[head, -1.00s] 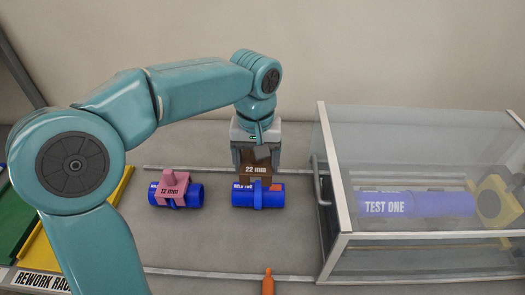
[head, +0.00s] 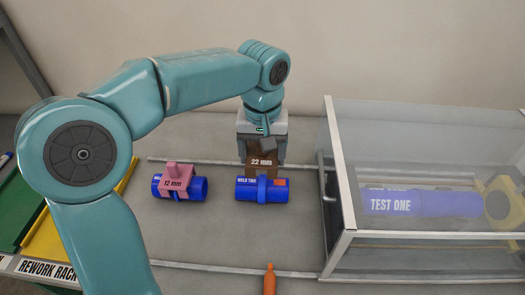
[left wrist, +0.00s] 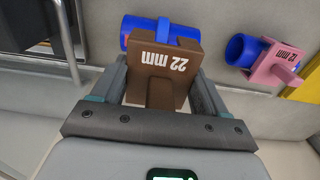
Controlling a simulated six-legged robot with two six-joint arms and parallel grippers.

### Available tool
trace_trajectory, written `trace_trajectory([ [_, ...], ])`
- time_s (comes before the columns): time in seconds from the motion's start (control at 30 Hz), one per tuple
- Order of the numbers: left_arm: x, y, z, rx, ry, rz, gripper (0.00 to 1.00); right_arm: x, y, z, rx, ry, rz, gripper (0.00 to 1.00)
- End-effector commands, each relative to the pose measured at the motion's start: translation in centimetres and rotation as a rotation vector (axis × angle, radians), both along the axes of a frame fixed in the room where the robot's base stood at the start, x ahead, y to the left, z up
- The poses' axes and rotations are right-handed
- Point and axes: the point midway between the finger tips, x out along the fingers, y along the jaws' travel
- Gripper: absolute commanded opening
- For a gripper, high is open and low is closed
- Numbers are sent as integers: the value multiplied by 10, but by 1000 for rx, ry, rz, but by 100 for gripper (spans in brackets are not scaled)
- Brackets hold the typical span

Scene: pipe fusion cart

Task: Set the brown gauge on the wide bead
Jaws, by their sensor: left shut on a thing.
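The brown gauge (head: 262,165), marked 22 mm, is between the fingers of my left gripper (head: 262,158), which is shut on it. It also shows in the left wrist view (left wrist: 164,65). The gauge is right at the blue pipe (head: 246,190) with a raised bead (head: 262,188) around its middle. In the head view it stands behind and above the pipe; whether it touches the bead I cannot tell. A pink gauge (head: 173,181), marked 12 mm, sits on another blue pipe (head: 200,188) to the left. My right gripper is not in view.
A clear-walled box (head: 345,170) with a metal frame stands on the right, holding a blue pipe marked TEST ONE (head: 420,203). An orange cone-topped piece (head: 269,280) stands at the front. Green (head: 25,215) and yellow (head: 50,240) rack trays lie left.

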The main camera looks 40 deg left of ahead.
Motion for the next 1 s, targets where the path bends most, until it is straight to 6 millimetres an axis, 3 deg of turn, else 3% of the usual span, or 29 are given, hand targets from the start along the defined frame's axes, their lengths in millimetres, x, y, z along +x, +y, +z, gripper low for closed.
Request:
trace_trajectory([
  [0.5,1,0,-46,0,0,0,43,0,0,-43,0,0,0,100],
  [1.0,1,0,-50,0,0,0,43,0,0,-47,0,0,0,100],
])
